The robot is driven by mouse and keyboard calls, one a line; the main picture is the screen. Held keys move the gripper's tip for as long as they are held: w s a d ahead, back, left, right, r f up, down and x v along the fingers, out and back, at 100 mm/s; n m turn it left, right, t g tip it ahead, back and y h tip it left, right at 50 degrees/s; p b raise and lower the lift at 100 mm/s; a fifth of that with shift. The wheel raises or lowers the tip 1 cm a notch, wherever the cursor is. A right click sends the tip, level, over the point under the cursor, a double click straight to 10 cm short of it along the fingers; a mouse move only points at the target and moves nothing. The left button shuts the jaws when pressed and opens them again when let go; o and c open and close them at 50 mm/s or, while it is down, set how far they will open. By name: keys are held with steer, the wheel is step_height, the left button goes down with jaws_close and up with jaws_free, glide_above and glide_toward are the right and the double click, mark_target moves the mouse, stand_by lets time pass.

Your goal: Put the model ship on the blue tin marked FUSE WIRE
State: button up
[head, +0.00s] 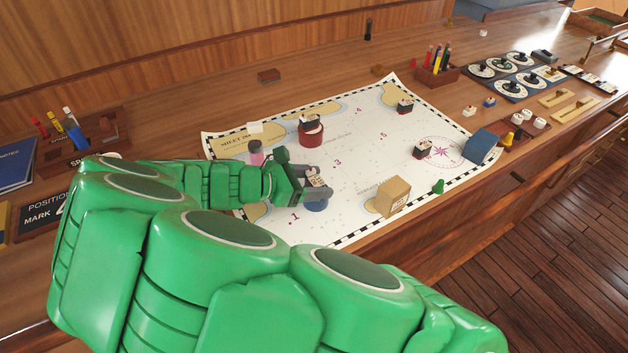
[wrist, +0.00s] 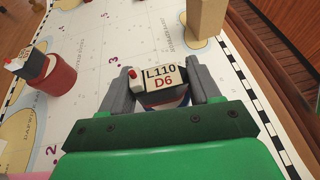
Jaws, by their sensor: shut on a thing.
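My gripper (head: 314,186) is shut on a small model ship (head: 317,180) above the chart. In the wrist view the ship (wrist: 160,76) shows a white top marked L110 D6 and a red bit at its left end, between the two grey fingers (wrist: 165,92). A round blue tin (head: 316,206) stands on the chart directly below the gripper, mostly hidden by it. Its marking cannot be read. Whether the ship touches the tin is not clear.
A red tin (head: 311,137) with another small ship on it stands behind the gripper. A pink-and-dark item (head: 255,153) is close to the left. A tan block (head: 393,197) stands to the right. Two more small ships (head: 405,106) (head: 423,149) lie farther right. Chart (head: 355,155) between is clear.

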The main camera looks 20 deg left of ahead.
steer(key=o, duration=1.1)
steer(key=shift+o, duration=0.2)
steer(key=shift+r, duration=0.1)
steer(key=v, duration=1.2)
steer(key=shift+r, duration=0.1)
